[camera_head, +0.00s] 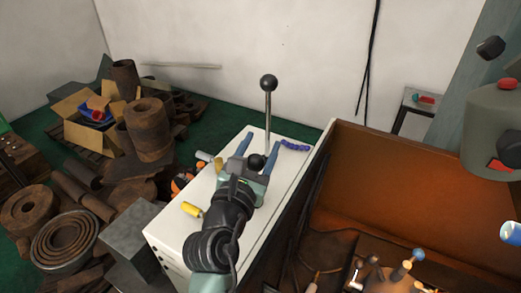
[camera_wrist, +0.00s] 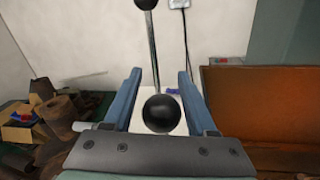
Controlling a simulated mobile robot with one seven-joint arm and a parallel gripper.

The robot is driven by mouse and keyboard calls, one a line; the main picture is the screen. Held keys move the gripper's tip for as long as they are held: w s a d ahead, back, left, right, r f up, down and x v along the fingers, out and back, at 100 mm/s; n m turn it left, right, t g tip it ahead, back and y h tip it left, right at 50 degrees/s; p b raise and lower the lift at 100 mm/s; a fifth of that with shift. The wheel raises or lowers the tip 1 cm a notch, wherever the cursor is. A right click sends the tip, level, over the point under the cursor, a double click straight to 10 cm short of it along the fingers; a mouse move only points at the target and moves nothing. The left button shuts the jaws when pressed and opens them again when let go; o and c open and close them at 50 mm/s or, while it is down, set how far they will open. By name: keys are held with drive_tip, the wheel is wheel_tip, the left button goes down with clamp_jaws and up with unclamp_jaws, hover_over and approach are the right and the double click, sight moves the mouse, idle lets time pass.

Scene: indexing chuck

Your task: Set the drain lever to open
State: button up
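A tall upright lever with a black ball knob (camera_head: 268,82) and a thin metal rod stands at the far part of the white cabinet top (camera_head: 180,222). Its rod (camera_wrist: 154,55) also shows in the wrist view, beyond my fingers. A second black ball knob (camera_wrist: 161,113) sits low between my blue fingers; it also shows in the head view (camera_head: 256,162). No label tells which one is the drain lever. My gripper (camera_head: 260,143) is open over the cabinet top, with a gap visible on both sides of the low knob. The low knob's stem is hidden.
A brown open-topped bin (camera_head: 420,190) adjoins the cabinet on the right. Several rusty metal rings and cylinders (camera_head: 148,125) crowd the floor at left, by a cardboard box (camera_head: 75,130). A yellow cylinder (camera_head: 192,210) and a blue coiled item (camera_head: 295,145) lie on the cabinet.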

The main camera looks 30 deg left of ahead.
drive_tip(key=shift+o, duration=1.1)
drive_tip(key=shift+f, duration=0.25)
drive_tip(key=shift+s+f, duration=0.1)
drive_tip(key=s+d+b, duration=0.2)
drive_tip(key=s+b, duration=0.2)
drive_tip(key=s, duration=0.8)
drive_tip(key=shift+s, duration=0.3)
drive_tip(key=shift+d, duration=0.1)
